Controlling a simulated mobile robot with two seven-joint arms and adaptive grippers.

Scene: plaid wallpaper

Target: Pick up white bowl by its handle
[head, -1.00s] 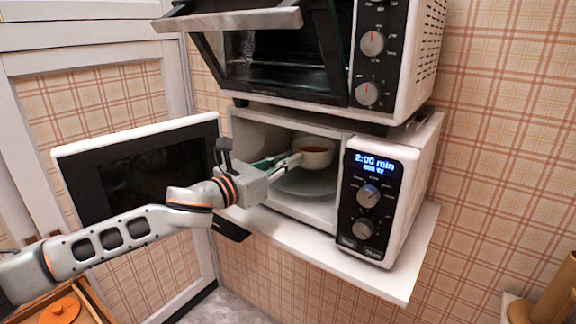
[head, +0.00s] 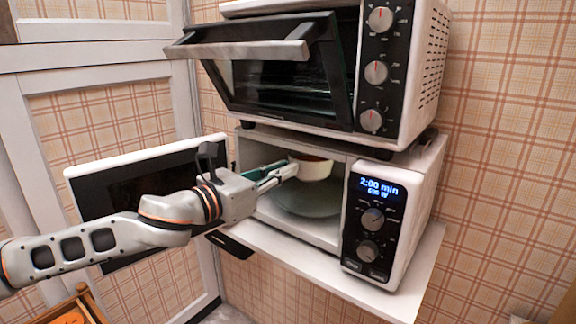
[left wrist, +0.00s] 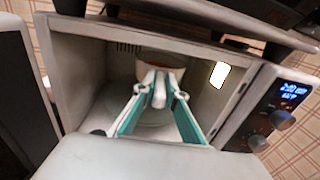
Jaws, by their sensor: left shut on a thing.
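The white bowl (head: 313,168) is inside the open microwave and holds something orange-brown. It appears raised above the glass turntable (head: 300,203). My left gripper (head: 285,172) reaches in from the left and is shut at the bowl's near side, on its handle. In the left wrist view the bowl (left wrist: 158,70) is beyond the gripper (left wrist: 158,92), whose fingers close around the pale handle and hide part of the bowl. My right gripper is not in view.
The microwave (head: 395,262) stands on a white shelf (head: 330,283), its dark door (head: 120,187) swung open to the left. An oven (head: 335,75) with its door partly lowered sits on top. The cavity walls and control panel (head: 375,220) lie close around the bowl.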

